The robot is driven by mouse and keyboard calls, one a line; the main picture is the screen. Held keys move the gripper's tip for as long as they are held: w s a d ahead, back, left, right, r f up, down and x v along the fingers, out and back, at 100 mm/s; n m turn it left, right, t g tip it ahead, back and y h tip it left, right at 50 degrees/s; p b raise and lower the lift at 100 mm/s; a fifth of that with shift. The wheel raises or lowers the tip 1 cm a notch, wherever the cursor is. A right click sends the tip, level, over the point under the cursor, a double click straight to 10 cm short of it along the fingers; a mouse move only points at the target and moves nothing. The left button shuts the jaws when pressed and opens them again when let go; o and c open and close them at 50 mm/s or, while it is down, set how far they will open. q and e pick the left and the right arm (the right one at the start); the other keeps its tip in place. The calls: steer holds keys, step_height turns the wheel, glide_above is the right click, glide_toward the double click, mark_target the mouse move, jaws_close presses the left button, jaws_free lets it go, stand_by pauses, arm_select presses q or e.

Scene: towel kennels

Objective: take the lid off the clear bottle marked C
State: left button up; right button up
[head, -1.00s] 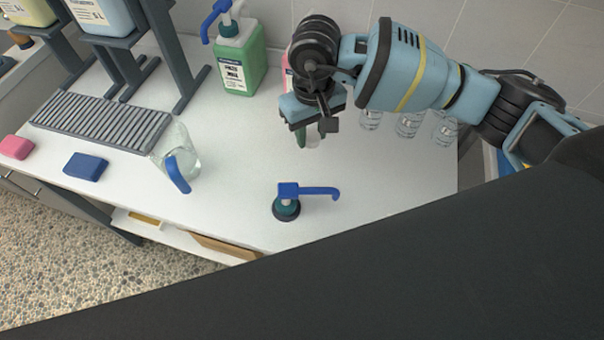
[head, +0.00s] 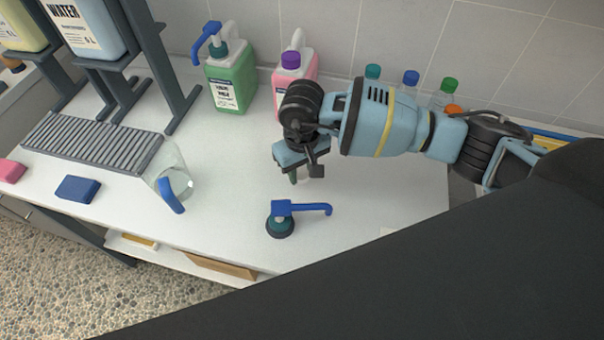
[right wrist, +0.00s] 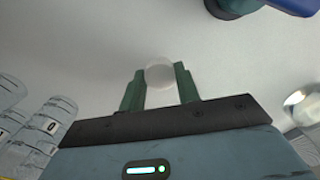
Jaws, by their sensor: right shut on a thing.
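My right gripper (head: 298,177) is low over the white counter, behind a loose blue-and-teal pump head. In the right wrist view its green fingers (right wrist: 160,88) are shut on a small pale round thing (right wrist: 160,74). I cannot tell for sure whether this is a lid. Clear bottles stand at the back right, partly hidden by my right arm, with a teal cap (head: 372,72), a blue cap (head: 411,78) and a green cap (head: 449,84). I cannot read a C on any of them. My left gripper is not in view.
The pump head (head: 281,226) lies at the counter's front. A green jug (head: 232,80) and pink jug (head: 297,75) stand at the back. A clear pitcher (head: 172,180), blue sponge (head: 78,189) and grey rack (head: 95,145) are at left. The counter right of the pump head is clear.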

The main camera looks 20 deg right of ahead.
mark_target(302, 173)
steer(key=shift+f, duration=1.1)
steer(key=shift+f, duration=0.15)
steer(key=o, duration=0.6)
steer(key=shift+f, duration=0.1)
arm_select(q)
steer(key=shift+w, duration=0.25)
arm_select(e)
steer(key=o, duration=0.5)
steer(key=shift+c, duration=0.2)
steer(key=shift+r, duration=0.6)
step_height(302, 173, up, 10)
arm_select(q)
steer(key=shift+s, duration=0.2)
arm_select(e)
steer(key=shift+r, duration=0.65)
